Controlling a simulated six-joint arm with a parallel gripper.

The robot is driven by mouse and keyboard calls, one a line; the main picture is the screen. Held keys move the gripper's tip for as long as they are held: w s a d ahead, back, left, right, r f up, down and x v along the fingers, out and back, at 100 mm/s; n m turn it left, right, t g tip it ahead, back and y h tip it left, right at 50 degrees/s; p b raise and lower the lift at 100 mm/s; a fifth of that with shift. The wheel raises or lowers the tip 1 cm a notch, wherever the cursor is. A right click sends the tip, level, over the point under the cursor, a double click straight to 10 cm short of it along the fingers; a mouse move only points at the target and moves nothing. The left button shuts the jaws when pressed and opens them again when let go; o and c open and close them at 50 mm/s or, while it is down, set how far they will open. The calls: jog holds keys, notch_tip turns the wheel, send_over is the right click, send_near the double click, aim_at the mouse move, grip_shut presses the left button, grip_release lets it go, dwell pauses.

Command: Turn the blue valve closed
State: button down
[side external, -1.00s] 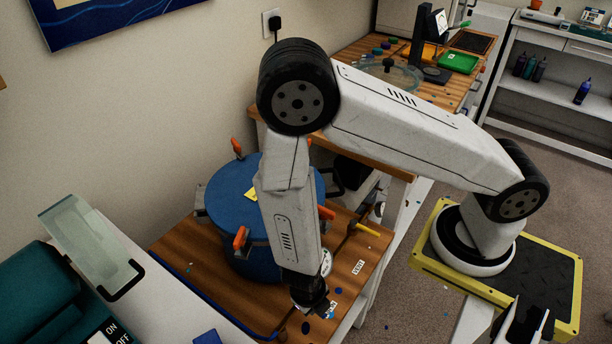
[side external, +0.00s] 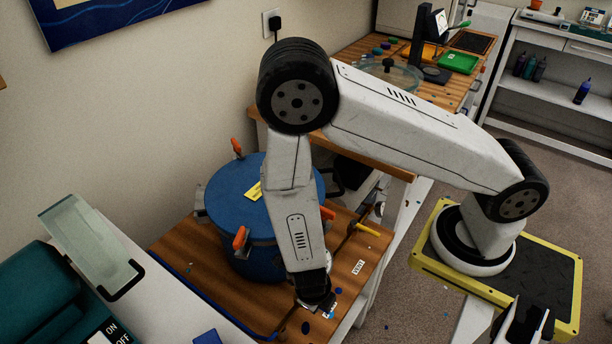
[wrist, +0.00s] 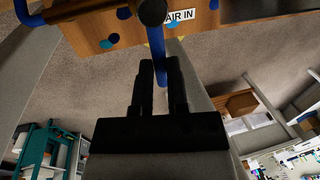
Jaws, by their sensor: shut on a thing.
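In the wrist view, the blue valve handle (wrist: 161,72) is a slim blue bar sitting between the fingertips of my gripper (wrist: 161,80). The fingers are shut on it. Its far end runs up toward the dark fitting (wrist: 152,10) at the wooden bench edge, beside a white "AIR IN" label (wrist: 181,15). In the side view, my gripper (side external: 320,303) is low at the bench's front edge, and the wrist hides the valve there.
A blue pressure pot (side external: 232,208) with orange clamps (side external: 240,237) stands behind my forearm. A yellow-handled valve (side external: 367,229) and a VENT label (side external: 358,267) are to the right. A blue hose (side external: 205,304) runs along the bench to the left.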

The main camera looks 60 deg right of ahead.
jog(key=c, duration=0.6)
grip_release()
jog(key=shift+r, duration=0.25)
jog(key=shift+a+r, duration=0.25)
jog(key=shift+r, duration=0.9)
jog(key=shift+a+r, duration=0.2)
jog(key=shift+r, duration=1)
jog(key=shift+a+r, duration=0.25)
jog(key=shift+r, duration=0.9)
jog(key=shift+r, duration=0.1)
